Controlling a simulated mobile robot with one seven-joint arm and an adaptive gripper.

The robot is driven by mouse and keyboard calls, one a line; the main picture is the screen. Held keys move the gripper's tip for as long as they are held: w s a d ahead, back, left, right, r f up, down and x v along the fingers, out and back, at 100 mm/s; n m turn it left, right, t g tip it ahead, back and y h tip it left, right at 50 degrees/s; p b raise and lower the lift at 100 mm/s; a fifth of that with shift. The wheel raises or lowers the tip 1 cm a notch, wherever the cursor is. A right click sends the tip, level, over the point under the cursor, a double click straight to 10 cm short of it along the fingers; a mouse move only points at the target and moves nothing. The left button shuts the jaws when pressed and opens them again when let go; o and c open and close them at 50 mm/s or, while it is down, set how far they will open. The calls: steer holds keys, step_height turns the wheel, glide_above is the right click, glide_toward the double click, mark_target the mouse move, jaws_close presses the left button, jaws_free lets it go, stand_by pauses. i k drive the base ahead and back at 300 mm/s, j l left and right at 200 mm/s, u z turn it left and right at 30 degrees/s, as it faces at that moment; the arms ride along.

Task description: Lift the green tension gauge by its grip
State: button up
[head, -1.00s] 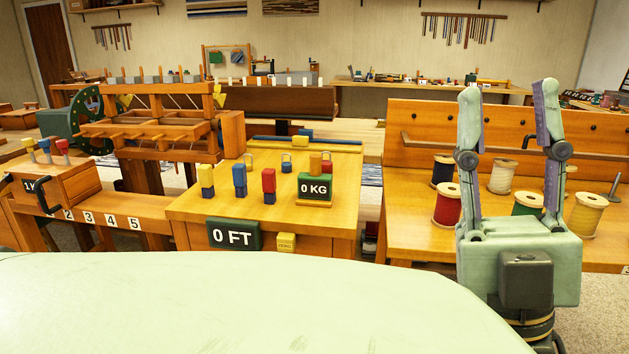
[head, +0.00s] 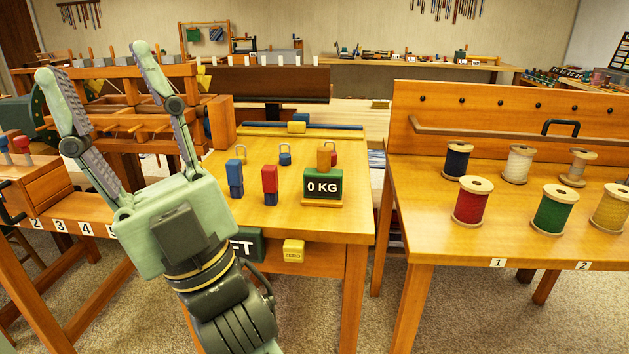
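I cannot tell for sure which thing is the tension gauge. A green box reading 0 KG (head: 322,187) stands on a small wooden base on the middle table, with an orange-brown cylinder (head: 323,159) at its top. A green panel (head: 250,244) ending in FT is on that table's front, partly hidden by my arm. A black arched handle (head: 561,127) shows at the rail of the right table; no green body is visible under it. My gripper (head: 92,62) is open and empty, fingers pointing up, left of the 0 KG box and nearer the camera.
A blue block (head: 235,178) and a red block (head: 269,184) stand left of the box, with padlock-shaped pieces behind. Several thread spools, including a green one (head: 554,210), stand on the right table (head: 420,215). A wooden loom (head: 130,120) is behind my gripper. A floor gap separates the tables.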

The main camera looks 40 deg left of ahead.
mark_target(322, 186)
steer(key=u, duration=0.95)
steer(key=i+l+z, duration=0.15)
steer(key=l, duration=0.25)
steer(key=i+l+z, duration=0.15)
steer(key=l, duration=0.2)
steer(key=i+l+z, duration=0.15)
steer(key=l, duration=0.2)
steer(key=i, duration=0.05)
